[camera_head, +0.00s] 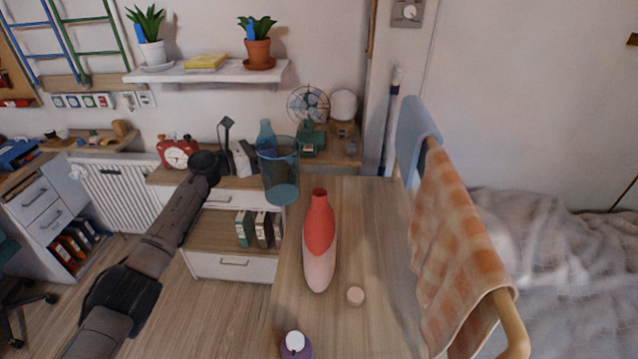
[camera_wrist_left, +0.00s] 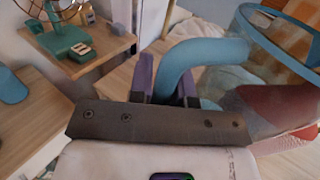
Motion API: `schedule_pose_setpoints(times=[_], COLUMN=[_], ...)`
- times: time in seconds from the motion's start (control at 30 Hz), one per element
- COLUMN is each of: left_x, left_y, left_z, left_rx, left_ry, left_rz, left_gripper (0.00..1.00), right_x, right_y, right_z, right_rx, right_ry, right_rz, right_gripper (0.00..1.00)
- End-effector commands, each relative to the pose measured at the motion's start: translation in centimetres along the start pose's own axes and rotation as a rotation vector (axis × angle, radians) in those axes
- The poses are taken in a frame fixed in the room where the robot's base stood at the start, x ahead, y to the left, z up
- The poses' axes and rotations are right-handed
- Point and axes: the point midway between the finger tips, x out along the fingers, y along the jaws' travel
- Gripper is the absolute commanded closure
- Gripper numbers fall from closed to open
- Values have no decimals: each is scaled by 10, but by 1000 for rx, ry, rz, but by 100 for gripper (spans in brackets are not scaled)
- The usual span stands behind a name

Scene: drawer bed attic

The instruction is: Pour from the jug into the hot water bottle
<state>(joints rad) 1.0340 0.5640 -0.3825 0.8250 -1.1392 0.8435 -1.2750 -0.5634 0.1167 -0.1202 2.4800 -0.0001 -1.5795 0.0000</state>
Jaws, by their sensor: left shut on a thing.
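The jug (camera_head: 281,175) is clear blue and looks roughly upright at the far left corner of the wooden table. My left gripper (camera_head: 255,155) is shut on its blue handle. In the left wrist view, the gripper's purple fingers (camera_wrist_left: 168,88) sit on both sides of the handle (camera_wrist_left: 200,52), and the jug's rim (camera_wrist_left: 275,45) is at the upper right. The hot water bottle (camera_head: 319,245), red above and pale pink below, is on the table nearer than the jug, its neck toward the jug. Its opening is too small to judge. My right gripper is not in view.
A small round pale piece (camera_head: 355,296) lies right of the bottle. A purple object with a white top (camera_head: 296,345) is at the near edge. A rail with an orange checked cloth (camera_head: 455,250) borders the right side. A fan (camera_head: 308,105) stands behind.

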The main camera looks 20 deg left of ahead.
Motion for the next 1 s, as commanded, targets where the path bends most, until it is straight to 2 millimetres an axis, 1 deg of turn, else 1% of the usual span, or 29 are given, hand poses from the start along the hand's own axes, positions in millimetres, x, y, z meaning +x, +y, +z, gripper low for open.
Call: schedule_pose_setpoints(times=[0.27, 0.47, 0.73, 1.0], left_x=[0, 1, 2, 4], left_y=[0, -3, -10, -20], left_z=[3, 12, 33, 55], left_rx=[7, 56, 181, 313], left_ry=[-1, 10, 34, 61], left_rz=[0, 0, 0, -1], left_gripper=[100, 100, 100, 100], right_x=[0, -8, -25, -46], right_y=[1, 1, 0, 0], right_z=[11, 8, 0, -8], right_rx=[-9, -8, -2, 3], right_ry=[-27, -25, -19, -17], right_rz=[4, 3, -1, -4], right_gripper=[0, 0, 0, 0])
